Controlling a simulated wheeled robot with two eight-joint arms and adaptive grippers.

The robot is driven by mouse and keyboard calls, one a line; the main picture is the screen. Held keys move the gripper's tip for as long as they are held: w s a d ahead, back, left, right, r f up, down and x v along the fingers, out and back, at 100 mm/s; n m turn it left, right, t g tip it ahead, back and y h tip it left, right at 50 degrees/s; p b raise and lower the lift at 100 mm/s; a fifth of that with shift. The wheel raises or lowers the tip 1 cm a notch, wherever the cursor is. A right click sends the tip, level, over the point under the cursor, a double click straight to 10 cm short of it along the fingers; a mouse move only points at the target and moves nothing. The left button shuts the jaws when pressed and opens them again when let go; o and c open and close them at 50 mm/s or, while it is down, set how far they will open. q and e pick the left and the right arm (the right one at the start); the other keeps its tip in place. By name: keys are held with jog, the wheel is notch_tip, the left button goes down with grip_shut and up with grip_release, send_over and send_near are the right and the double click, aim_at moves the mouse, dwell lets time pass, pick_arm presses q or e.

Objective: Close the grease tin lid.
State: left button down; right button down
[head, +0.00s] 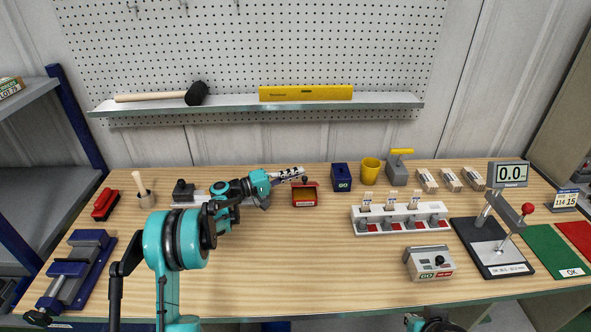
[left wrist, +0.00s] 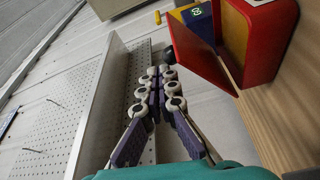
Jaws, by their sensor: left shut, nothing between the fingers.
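A black knob (left wrist: 167,53) shows at the lid's edge, just beyond my fingertips. My left gripper (head: 299,172) is shut and empty, just behind and above the tin. It also shows shut in the left wrist view (left wrist: 160,72); contact with the knob or lid cannot be told.
A blue box (head: 341,177) and yellow cup (head: 370,171) stand right of the tin. A white rack (head: 398,226) stands front right, beside a grey box (head: 429,263). A shelf (head: 255,105) runs along the back wall. The bench's front middle is clear.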

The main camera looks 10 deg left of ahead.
aim_at(296, 186)
pick_arm(q)
jog(key=shift+s+d+f+b, duration=0.2)
jog(key=shift+s+f+b, duration=0.25)
jog(key=shift+s+f, duration=0.3)
jog(key=shift+s+d+f+b, duration=0.15)
jog(key=shift+s+f+b, duration=0.3)
jog(key=shift+s, duration=0.15)
jog(key=shift+s+f+m+b, duration=0.25)
jog(key=shift+f+m+b, duration=0.15)
jog(key=shift+m, duration=0.3)
jog(key=shift+h, duration=0.3)
